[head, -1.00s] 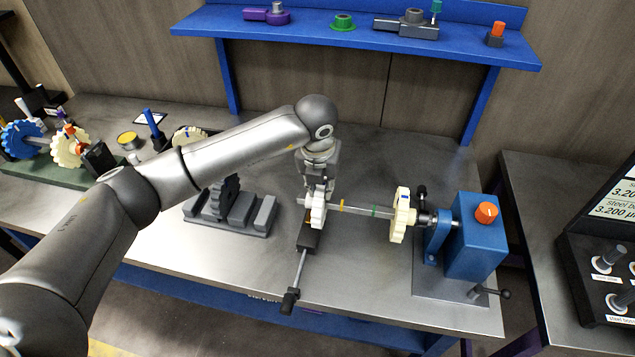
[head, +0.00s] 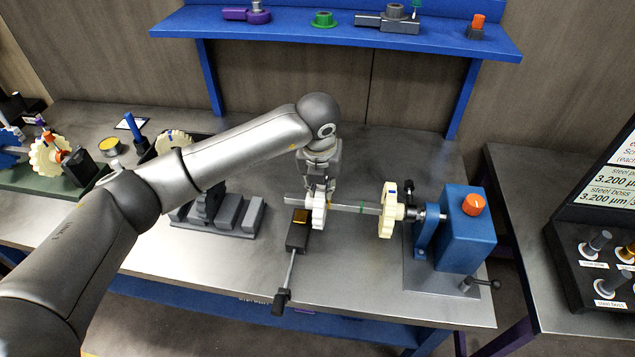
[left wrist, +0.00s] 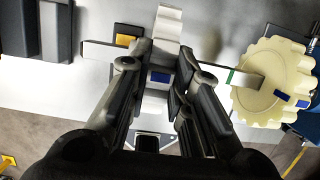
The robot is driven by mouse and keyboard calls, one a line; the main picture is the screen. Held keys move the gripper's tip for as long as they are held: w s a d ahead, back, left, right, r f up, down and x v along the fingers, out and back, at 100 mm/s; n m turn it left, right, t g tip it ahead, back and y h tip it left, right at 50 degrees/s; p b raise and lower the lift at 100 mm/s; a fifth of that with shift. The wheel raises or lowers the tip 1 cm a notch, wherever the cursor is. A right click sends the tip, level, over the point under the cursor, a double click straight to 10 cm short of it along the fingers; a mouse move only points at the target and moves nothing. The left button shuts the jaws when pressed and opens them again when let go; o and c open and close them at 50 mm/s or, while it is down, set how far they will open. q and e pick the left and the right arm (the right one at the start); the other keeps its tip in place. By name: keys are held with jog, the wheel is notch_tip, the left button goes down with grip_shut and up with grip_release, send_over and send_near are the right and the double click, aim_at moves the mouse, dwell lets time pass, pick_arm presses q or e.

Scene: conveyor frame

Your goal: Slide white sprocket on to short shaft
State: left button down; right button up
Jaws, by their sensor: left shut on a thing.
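The white sprocket (head: 318,208) is around the grey horizontal shaft (head: 346,207), with the shaft's free end sticking out to its left. My left gripper (head: 318,188) comes down from above and is shut on the sprocket. In the left wrist view the white sprocket (left wrist: 168,25) shows beyond the fingers, and the shaft (left wrist: 100,51) passes behind them. The sprocket sits beside an orange band on the shaft; a green band (head: 361,207) lies further right. A cream sprocket (head: 390,210) is at the shaft's right end. My right gripper is not in view.
A blue drive housing (head: 465,235) with an orange knob stands at the right. A dark block with an orange pad (head: 300,217) and a lever is just below the shaft. A grey stepped holder (head: 225,214) stands left. A blue shelf (head: 340,35) spans the back.

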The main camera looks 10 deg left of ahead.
pick_arm(q)
jog(key=shift+d, duration=0.2)
jog(key=c, duration=1.3)
grip_release()
jog(key=shift+a, duration=0.1)
jog(key=shift+o, duration=0.2)
jog(key=v, duration=1.2)
